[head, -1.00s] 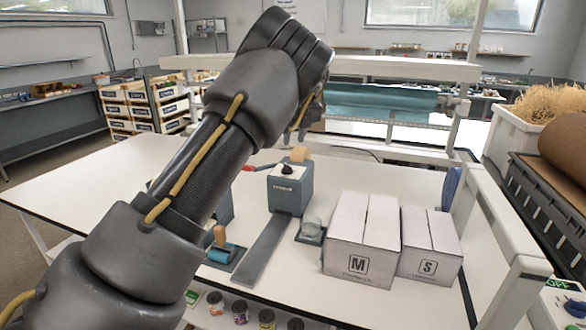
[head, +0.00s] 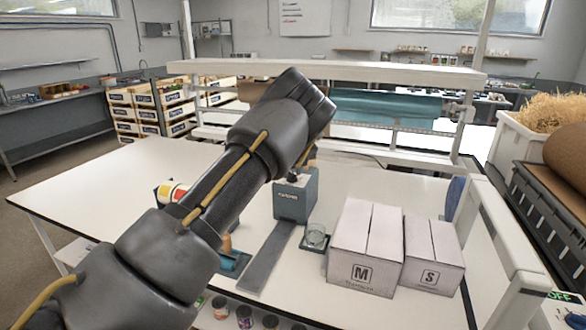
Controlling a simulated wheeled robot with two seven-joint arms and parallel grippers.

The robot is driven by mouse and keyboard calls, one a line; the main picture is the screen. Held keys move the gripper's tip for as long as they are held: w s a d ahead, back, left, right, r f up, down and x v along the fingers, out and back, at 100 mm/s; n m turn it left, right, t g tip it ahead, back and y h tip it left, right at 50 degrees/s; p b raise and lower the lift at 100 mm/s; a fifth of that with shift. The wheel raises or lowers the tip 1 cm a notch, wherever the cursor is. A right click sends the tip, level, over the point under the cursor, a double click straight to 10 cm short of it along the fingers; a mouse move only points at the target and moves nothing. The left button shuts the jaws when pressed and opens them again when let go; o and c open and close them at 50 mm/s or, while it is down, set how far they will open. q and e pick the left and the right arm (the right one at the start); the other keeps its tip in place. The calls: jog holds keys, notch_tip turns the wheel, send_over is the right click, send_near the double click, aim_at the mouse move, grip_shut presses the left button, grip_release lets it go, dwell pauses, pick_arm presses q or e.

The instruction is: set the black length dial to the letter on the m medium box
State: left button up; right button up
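The white M medium box (head: 350,256) stands on the table right of centre, with a black framed letter M on its front. The blue-grey dispenser (head: 296,202) stands left of it, with a flat grey strip running toward me. The black dial on its top (head: 293,177) is barely visible under my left arm, and its setting cannot be read. My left arm comes in from the left and reaches over the dispenser. My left gripper (head: 309,157) is mostly hidden behind its own wrist, above the dispenser top, so its fingers cannot be made out. My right gripper is out of view.
A white S box (head: 433,258) stands right against the M box. A small glass jar (head: 316,236) sits between dispenser and M box. The left tabletop is clear.

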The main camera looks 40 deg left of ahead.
pick_arm(q)
jog(key=shift+f, duration=0.1)
jog(key=shift+c, duration=0.2)
grip_shut()
jog(key=shift+m, duration=0.3)
jog(key=shift+m+t+b, duration=0.3)
jog(key=shift+m+b, duration=0.1)
jog(key=shift+m, duration=0.2)
jog(key=shift+s+a+m+t+h+b, duration=0.15)
jog(key=shift+m+t+h+b, duration=0.2)
jog(key=shift+m, duration=0.85)
jog(key=shift+a+m+t+h, duration=0.1)
jog(key=shift+m+t+h, duration=0.25)
jog(key=shift+m, duration=0.75)
jog(key=shift+m+t+h, duration=0.1)
jog(key=shift+m+h, duration=0.4)
jog(key=shift+m, duration=0.6)
